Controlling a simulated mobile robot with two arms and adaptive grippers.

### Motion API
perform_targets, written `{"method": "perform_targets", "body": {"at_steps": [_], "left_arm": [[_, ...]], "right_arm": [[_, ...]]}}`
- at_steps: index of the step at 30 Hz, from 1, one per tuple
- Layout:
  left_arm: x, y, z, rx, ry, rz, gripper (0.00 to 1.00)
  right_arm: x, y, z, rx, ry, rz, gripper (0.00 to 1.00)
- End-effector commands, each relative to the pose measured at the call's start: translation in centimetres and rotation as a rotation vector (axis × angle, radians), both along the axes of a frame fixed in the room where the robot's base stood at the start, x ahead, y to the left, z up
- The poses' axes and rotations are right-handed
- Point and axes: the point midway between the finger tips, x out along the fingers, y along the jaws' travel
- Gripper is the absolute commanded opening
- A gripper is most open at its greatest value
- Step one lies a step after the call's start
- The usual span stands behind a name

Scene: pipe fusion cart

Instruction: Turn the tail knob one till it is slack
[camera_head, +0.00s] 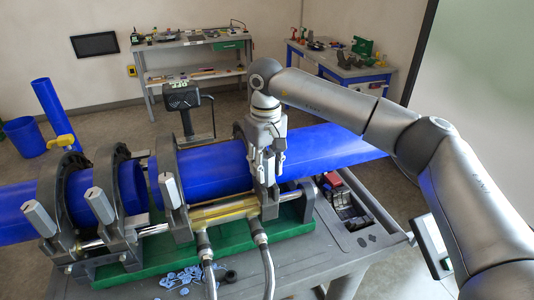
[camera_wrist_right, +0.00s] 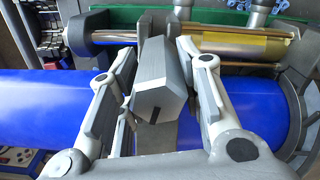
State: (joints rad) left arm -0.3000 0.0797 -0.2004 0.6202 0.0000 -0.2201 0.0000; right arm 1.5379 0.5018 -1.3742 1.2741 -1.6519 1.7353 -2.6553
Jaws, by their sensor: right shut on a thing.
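The tail knob (camera_wrist_right: 160,88) is a grey block-shaped knob on the rightmost clamp of the pipe fusion machine. In the right wrist view it sits between the two fingers of my right gripper (camera_wrist_right: 165,88), tilted a little. In the head view my right gripper (camera_head: 268,165) reaches down onto that clamp from above and largely hides the knob. The gripper is shut on the knob. A blue pipe (camera_head: 215,175) runs through the clamps, and it also shows in the right wrist view (camera_wrist_right: 50,110). My left gripper is not in view.
Other grey knobs (camera_head: 172,190) stand on the clamps to the left. The machine rests on a green base (camera_head: 150,258) on a grey cart (camera_head: 320,260). Blue chips (camera_head: 185,278) and hoses lie in front. A display (camera_head: 182,97) stands behind; workbenches are farther back.

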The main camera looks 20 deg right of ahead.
Motion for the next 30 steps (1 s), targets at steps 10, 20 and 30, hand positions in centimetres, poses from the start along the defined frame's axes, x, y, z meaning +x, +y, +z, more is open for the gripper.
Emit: {"method": "perform_targets", "body": {"at_steps": [10,20,30], "left_arm": [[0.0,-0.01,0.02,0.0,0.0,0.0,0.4],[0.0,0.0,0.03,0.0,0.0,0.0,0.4],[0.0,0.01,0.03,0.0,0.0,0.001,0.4]], "right_arm": [[0.03,0.13,0.09,0.002,-0.004,0.07,0.09],[0.02,0.27,0.13,0.001,-0.005,0.267,0.1],[0.04,0.3,0.15,0.002,-0.008,0.342,0.1]]}}
